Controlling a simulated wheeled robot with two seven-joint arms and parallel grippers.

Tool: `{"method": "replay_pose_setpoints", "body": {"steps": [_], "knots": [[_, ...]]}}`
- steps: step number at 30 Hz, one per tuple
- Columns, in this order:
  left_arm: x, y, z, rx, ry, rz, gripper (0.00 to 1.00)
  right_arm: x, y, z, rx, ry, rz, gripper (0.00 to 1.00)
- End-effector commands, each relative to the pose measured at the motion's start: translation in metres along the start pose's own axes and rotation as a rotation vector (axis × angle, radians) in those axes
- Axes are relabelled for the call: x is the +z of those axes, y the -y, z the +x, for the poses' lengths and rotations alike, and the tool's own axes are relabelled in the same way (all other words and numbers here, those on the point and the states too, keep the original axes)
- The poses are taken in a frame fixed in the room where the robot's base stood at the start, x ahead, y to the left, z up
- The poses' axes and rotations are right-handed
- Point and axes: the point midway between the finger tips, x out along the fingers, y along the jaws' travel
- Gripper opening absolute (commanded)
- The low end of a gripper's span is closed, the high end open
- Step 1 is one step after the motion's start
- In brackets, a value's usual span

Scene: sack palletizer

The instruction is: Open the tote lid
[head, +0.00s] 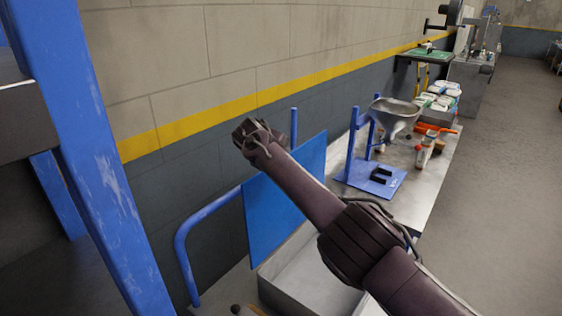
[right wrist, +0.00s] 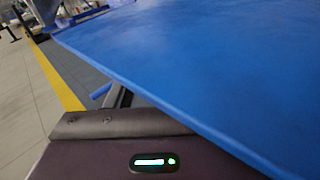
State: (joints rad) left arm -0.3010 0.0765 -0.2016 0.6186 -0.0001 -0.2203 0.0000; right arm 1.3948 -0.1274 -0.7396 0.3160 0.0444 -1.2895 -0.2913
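The tote lid (head: 268,220) is a flat blue panel standing steeply upright at the wall side of the open grey tote (head: 305,275). My right arm reaches across in front of the lid in the head view. My right gripper (head: 258,138) is above the lid's upper edge, near the yellow wall stripe; whether its fingers are open or whether it touches the lid cannot be told. In the right wrist view the lid (right wrist: 200,60) fills the upper right, very close to the wrist. My left gripper is not in view.
A blue rack post (head: 95,150) stands at the left and a bent blue rail (head: 190,245) left of the tote. A metal bench (head: 430,195) at the right holds a funnel (head: 397,112) on a blue stand. The concrete floor (head: 510,190) beyond it is clear.

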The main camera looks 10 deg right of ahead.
Motion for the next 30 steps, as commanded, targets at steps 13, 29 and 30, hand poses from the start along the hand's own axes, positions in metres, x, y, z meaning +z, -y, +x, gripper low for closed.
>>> {"method": "replay_pose_setpoints", "body": {"steps": [13,29,30], "knots": [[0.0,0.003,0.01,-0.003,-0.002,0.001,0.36,-0.001,0.001,-0.018,0.001,-0.004,0.001,0.49],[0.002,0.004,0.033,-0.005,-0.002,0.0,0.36,0.0,0.0,-0.077,0.0,-0.001,0.0,0.49],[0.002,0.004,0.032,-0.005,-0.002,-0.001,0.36,0.0,0.0,-0.078,0.0,0.0,0.0,0.49]]}}
